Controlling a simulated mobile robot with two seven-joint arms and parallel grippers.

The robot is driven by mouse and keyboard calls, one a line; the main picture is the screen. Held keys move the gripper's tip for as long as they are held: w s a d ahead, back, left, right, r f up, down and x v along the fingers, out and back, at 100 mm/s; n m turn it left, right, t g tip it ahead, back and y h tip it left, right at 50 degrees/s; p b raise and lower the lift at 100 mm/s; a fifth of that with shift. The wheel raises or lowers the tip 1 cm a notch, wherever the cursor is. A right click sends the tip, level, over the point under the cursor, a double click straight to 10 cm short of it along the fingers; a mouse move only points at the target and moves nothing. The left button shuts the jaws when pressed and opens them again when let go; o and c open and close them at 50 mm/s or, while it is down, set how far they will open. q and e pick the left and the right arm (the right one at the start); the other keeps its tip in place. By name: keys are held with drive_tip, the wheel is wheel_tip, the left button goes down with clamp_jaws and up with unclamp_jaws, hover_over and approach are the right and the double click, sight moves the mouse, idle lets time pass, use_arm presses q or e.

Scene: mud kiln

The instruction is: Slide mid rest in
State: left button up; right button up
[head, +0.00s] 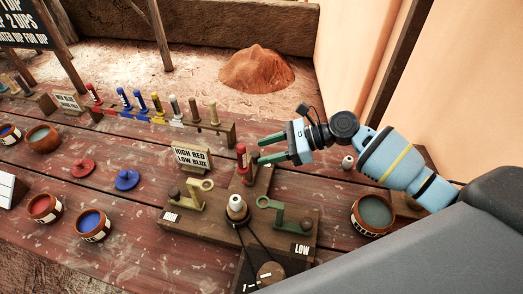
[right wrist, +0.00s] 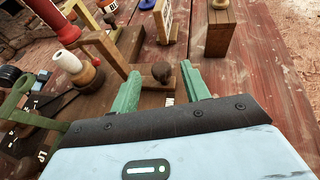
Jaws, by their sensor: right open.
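The mid rest (head: 241,158) stands on the back arm of a wooden stand (head: 225,232). It is a red upright on a wooden block. My right gripper (head: 270,150) reaches in from the right, open, beside the red upright. In the right wrist view, its two green fingers (right wrist: 162,90) are apart, with the knob beyond and between them in the picture. I cannot tell if they touch anything. My left gripper is not in view.
Left and right rests (head: 190,200) (head: 268,204) flank a white-tipped spindle (head: 237,207). A sign (head: 191,157) and a peg rack (head: 205,128) stand behind. A dark-filled bowl (head: 372,214) is right. Red and blue lids (head: 83,168) (head: 127,179) lie left, with bare table around them.

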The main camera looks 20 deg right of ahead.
drive_tip(key=shift+x, duration=1.05)
clamp_jaws()
